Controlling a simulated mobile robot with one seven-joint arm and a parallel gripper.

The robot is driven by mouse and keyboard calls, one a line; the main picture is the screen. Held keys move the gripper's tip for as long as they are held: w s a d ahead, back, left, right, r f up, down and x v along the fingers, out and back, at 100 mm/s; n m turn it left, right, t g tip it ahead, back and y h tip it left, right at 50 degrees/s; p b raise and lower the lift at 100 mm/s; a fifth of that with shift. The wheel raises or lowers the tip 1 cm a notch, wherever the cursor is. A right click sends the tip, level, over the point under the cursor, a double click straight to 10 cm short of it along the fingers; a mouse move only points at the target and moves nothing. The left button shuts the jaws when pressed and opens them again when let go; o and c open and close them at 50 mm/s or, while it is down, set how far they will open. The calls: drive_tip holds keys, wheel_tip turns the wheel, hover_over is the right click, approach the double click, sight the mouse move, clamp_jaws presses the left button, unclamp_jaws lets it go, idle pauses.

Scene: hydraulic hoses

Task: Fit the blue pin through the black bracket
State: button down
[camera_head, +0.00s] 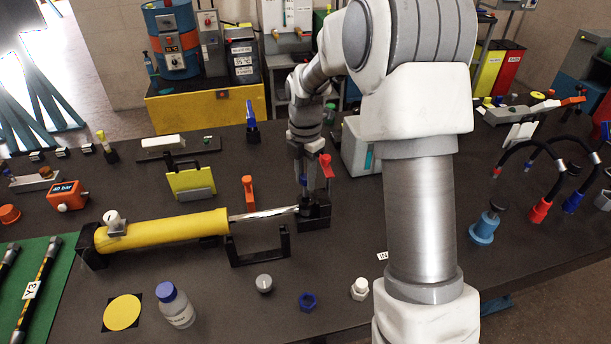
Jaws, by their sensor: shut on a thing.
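The black bracket (314,216) stands on the dark bench at the right end of the silver rod (262,214) of a yellow cylinder (162,232). My gripper (304,178) points down just above the bracket. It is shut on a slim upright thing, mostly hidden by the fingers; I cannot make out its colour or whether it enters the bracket. A red upright handle (326,166) stands close to the right of the fingers. A blue upright piece on a dark base (251,116) stands farther back; I cannot tell whether it is the blue pin.
A black frame (258,249) stands under the rod. An orange upright handle (249,190) is behind it. Black hoses (541,142) arch at right. My arm blocks the centre right.

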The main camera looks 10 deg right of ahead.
sight(306, 196)
drive_tip(key=shift+f+b, duration=1.45)
drive_tip(key=shift+f, duration=1)
drive_tip(key=c, duration=0.5)
unclamp_jaws()
drive_tip(key=shift+r, duration=0.1)
wheel_tip(306, 196, up, 17)
drive_tip(key=shift+r+p, duration=0.15)
drive_tip(key=shift+p, duration=0.6)
